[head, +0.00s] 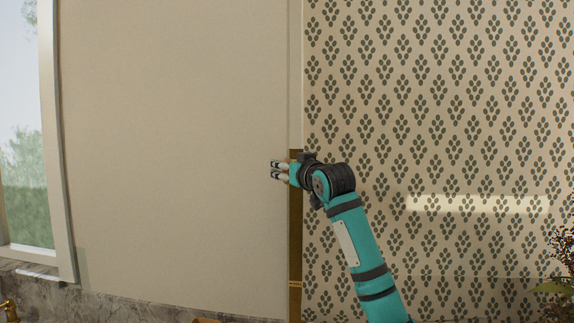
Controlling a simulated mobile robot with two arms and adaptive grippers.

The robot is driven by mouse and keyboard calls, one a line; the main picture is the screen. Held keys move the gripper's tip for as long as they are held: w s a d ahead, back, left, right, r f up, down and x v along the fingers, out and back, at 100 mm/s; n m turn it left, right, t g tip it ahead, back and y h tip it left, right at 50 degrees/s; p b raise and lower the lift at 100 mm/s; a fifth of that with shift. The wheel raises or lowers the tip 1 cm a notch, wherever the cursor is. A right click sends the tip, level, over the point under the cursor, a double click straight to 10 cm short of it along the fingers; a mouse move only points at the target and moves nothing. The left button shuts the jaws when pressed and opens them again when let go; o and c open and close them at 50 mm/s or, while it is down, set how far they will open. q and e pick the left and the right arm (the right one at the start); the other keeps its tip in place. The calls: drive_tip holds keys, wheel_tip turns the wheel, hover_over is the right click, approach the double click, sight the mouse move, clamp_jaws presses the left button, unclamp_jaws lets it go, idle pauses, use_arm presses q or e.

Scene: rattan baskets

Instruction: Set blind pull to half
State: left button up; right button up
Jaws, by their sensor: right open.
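My right gripper (275,171) is in the middle of the head view, open and empty, with its fingers pointing left in front of the plain beige wall panel. I cannot make out a blind pull for certain. A narrow vertical strip (295,250) stands between the plain panel and the patterned wall. It is brown from about gripper height down and pale above. My right wrist passes in front of it; I cannot tell whether they touch. At the left edge is a window (24,130) with a pale frame. My left gripper is not in view.
A grey stone ledge (130,303) runs along the bottom left, with a brass-coloured fitting (9,308) at its corner. A leafy plant (556,288) stands at the lower right. The space before the beige panel (170,150) looks clear.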

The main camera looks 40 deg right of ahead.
clamp_jaws()
drive_tip(key=shift+w+d+f, duration=0.15)
drive_tip(key=shift+w+f, duration=0.05)
drive_tip(key=shift+w, duration=0.2)
idle(0.6)
